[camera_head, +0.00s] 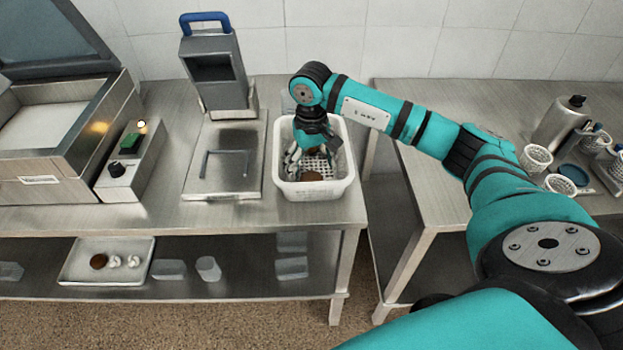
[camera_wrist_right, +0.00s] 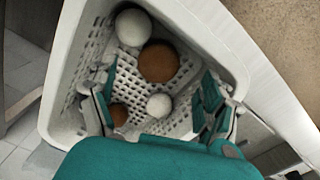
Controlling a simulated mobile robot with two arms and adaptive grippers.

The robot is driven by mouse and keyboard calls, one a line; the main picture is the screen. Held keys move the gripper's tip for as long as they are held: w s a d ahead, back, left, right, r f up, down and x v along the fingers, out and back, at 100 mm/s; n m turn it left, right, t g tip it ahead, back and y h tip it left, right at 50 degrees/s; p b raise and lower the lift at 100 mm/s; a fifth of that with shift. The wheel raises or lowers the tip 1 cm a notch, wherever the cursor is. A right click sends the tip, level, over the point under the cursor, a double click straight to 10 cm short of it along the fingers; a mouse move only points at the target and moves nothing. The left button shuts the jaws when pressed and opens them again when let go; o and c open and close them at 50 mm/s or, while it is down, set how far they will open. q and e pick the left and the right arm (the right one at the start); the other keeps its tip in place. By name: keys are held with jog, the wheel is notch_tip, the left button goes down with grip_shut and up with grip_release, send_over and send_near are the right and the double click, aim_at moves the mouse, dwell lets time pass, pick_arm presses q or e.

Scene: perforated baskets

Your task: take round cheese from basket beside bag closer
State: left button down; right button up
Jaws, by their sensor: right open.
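A white perforated basket (camera_head: 317,190) stands on the metal table, right beside the bag closer (camera_head: 213,68), a grey upright device with a blue handle. My right gripper (camera_head: 311,157) reaches down into the basket from above, open and empty. In the right wrist view the basket (camera_wrist_right: 222,40) holds a larger brown round cheese (camera_wrist_right: 159,62), a smaller brown round one (camera_wrist_right: 118,114) and two white balls (camera_wrist_right: 133,27) (camera_wrist_right: 159,106). My left gripper is out of view.
A large lidded machine (camera_head: 55,150) stands at the left of the table. A tray (camera_head: 75,262) with round items is on the shelf below. A second table (camera_head: 400,150) at right carries small white baskets (camera_head: 536,157) and a canister (camera_head: 558,122). A gap separates the tables.

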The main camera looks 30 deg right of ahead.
aim_at(311, 178)
notch_tip(311, 178, down, 4)
jog(key=shift+d+f+p, duration=0.1)
jog(key=shift+f+p, duration=0.15)
jog(key=shift+p, duration=0.8)
jog(key=shift+w+f, duration=0.1)
jog(key=shift+f, duration=0.15)
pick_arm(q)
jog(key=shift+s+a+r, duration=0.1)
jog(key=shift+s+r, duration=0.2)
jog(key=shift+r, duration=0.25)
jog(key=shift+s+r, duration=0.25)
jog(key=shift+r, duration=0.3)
pick_arm(e)
jog(key=c, duration=1.3)
